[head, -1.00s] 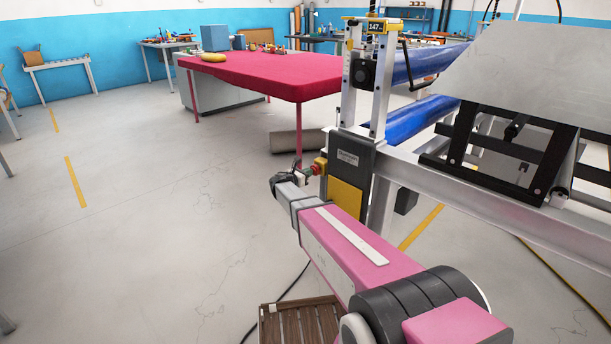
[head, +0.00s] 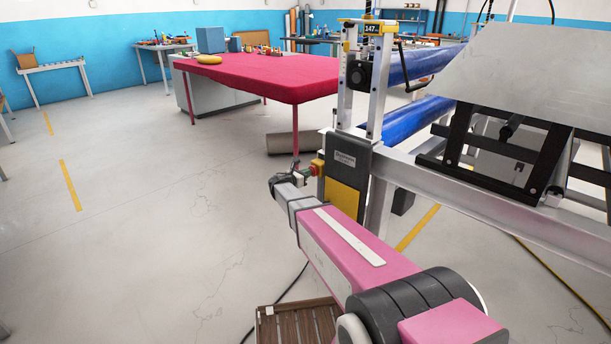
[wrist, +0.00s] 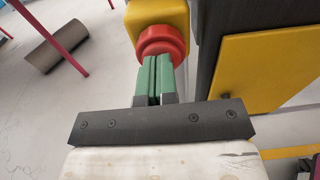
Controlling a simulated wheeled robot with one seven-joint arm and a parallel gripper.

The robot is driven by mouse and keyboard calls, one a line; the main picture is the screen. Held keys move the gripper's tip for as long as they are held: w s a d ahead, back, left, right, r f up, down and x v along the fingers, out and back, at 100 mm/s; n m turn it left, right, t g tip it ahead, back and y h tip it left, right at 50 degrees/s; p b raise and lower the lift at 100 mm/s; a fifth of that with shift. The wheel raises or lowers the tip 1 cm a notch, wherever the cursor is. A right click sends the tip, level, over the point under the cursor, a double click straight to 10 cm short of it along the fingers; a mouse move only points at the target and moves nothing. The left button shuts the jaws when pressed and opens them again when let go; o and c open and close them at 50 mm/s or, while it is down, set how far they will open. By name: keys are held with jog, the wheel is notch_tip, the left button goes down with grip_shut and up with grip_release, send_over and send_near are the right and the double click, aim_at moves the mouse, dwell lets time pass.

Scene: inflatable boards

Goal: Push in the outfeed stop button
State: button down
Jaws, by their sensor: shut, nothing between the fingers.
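The outfeed stop button is a red round button (wrist: 162,42) on a yellow box (wrist: 157,14) in the wrist view. In the head view the yellow box (head: 318,165) is small, on the left side of the grey machine post, with the button partly hidden by my gripper. My gripper (wrist: 158,60) has green fingers, shut together and empty. Its fingertips are right at the face of the red button and overlap its lower edge in the picture. I cannot tell whether they touch it or whether the button is pushed in. My gripper also shows in the head view (head: 308,173).
A yellow panel (wrist: 265,70) on the dark post stands close to the right of my gripper. The machine frame (head: 480,195) extends right. A red-topped table (head: 260,75) and a grey roll (head: 285,143) are behind. The floor to the left is open.

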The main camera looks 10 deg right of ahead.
jog(key=f+v, duration=0.1)
jog(key=v, duration=1.3)
jog(key=shift+r, duration=0.4)
jog(key=s+d+f+m+g+y, duration=0.2)
jog(key=s+d+f+m+g, duration=0.1)
jog(key=s+d+m, duration=0.4)
jog(key=s+d+f+m+g+y, duration=0.25)
jog(key=s+d+m+g, duration=0.2)
jog(key=s, duration=0.35)
jog(key=s+a+m+g+y, duration=0.2)
jog(key=s+m+y, duration=0.7)
jog(key=s+m, duration=0.4)
jog(key=shift+s+a+f, duration=0.3)
jog(key=shift+s, duration=0.85)
jog(key=shift+m+y, duration=0.25)
